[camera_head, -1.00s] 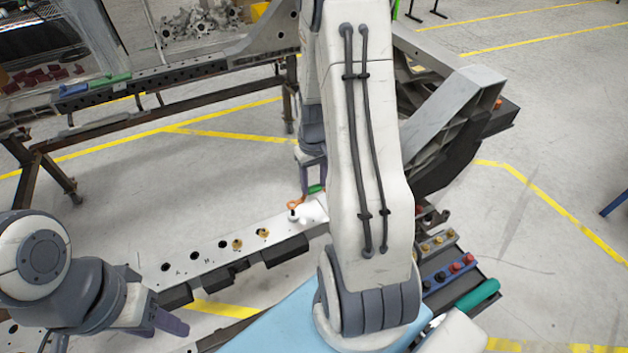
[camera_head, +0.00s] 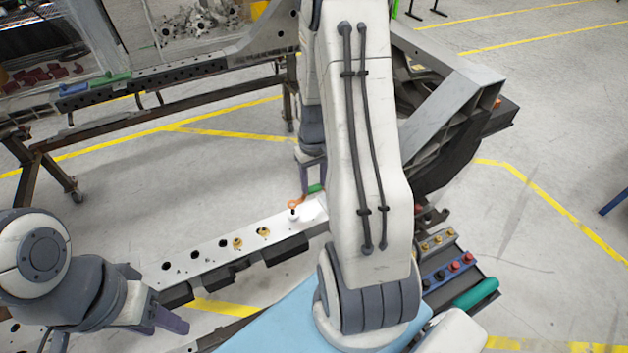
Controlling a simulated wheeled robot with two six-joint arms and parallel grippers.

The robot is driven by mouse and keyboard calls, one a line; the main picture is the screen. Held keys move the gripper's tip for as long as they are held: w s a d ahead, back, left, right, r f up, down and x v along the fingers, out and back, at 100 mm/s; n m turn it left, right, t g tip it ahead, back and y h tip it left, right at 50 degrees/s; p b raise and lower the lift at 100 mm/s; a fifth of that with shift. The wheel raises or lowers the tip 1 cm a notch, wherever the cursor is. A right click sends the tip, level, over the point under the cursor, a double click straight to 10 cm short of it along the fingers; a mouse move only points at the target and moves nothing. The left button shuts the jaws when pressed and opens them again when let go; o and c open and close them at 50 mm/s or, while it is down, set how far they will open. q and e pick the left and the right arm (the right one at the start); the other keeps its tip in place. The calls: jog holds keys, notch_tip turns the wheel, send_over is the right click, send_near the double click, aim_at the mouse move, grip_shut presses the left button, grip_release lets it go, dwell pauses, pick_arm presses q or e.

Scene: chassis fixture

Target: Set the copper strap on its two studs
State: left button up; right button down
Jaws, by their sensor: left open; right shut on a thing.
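The copper strap (camera_head: 296,203) shows as a small orange ring end with a green part (camera_head: 315,188) beside it. The rest of it is hidden behind my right arm. My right gripper (camera_head: 312,181) is shut on the strap, low over the white, drilled top of the rail. A stud (camera_head: 293,214) with a dark top stands just under or beside the ring end; I cannot tell whether they touch. The other stud cannot be made out. My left gripper (camera_head: 166,325) is open and empty at the near left end of the rail.
Two brass fittings (camera_head: 238,243) (camera_head: 263,231) sit on the rail (camera_head: 215,257). A tray (camera_head: 458,272) with brass and coloured knobs and a green cylinder (camera_head: 477,293) lies at right. A grey chassis frame (camera_head: 440,120) rises behind my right arm.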

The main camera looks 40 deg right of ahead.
aim_at(314, 187)
jog(key=shift+f+b, duration=1.05)
jog(key=shift+f, duration=0.65)
jog(key=shift+p, duration=0.35)
jog(key=shift+f, duration=0.4)
jog(key=shift+c, duration=1.3)
grip_release()
notch_tip(314, 187, up, 9)
jog(key=p, duration=0.7)
jog(key=shift+r+p, duration=0.15)
jog(key=shift+p, duration=0.25)
